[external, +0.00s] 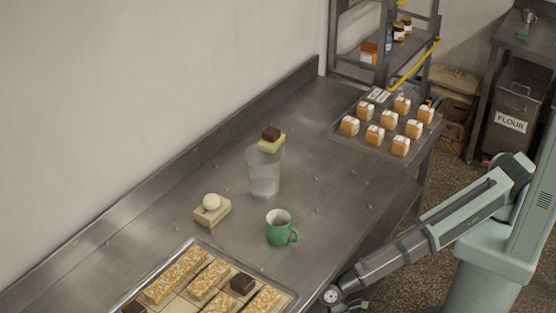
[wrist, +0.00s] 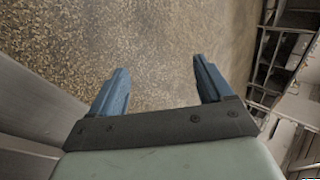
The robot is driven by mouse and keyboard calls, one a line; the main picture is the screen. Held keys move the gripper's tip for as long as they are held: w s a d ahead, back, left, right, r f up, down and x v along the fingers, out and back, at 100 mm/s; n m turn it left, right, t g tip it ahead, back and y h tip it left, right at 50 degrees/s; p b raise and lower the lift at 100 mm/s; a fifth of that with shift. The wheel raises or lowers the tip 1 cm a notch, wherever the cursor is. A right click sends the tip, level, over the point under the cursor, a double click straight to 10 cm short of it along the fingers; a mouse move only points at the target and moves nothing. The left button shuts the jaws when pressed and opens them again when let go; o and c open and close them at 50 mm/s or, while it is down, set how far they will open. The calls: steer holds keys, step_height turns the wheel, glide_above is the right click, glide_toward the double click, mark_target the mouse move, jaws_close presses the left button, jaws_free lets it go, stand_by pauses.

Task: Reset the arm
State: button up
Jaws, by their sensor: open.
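My gripper (wrist: 160,72) shows in the wrist view with its two blue fingers spread apart and nothing between them. It hangs over the speckled floor (wrist: 165,35), beside a grey metal surface at the left of that view. In the external view my arm reaches down and left from its base at the right to the front edge of the steel counter (external: 345,215). I cannot make out the gripper's fingers there.
On the counter stand a green mug (external: 279,228), a clear container (external: 263,172), a block with a white ball (external: 212,209), and a tray of oat bars (external: 293,294) near the arm. A tray of small loaves (external: 345,153) is farther back, near a shelf rack (external: 380,66).

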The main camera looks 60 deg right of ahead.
steer(key=w+d+f+m+y, duration=0.1)
steer(key=w+d+f+m, duration=0.15)
steer(key=d, duration=0.65)
steer(key=w+d+f+m+y, duration=0.1)
steer(key=w+d+f+m, duration=0.15)
steer(key=d, duration=0.65)
steer(key=w+d+f+m+y, duration=0.1)
steer(key=d+m, duration=0.2)
steer(key=d, duration=0.7)
steer(key=s+d+f+m+h, duration=0.1)
steer(key=s+d+f+m, duration=0.1)
steer(key=d, duration=0.7)
steer(key=s+d+f+m+h, duration=0.2)
steer(key=s+d+f, duration=0.2)
steer(key=d, duration=0.6)
steer(key=s+d+f+m+t+h, duration=0.1)
steer(key=s+d+f+m+h, duration=0.1)
steer(key=d, duration=0.7)
step_height(320, 180, down, 2)
steer(key=shift+s+d+f+m, duration=0.15)
steer(key=shift+s+m, duration=0.15)
steer(key=shift+s, duration=0.45)
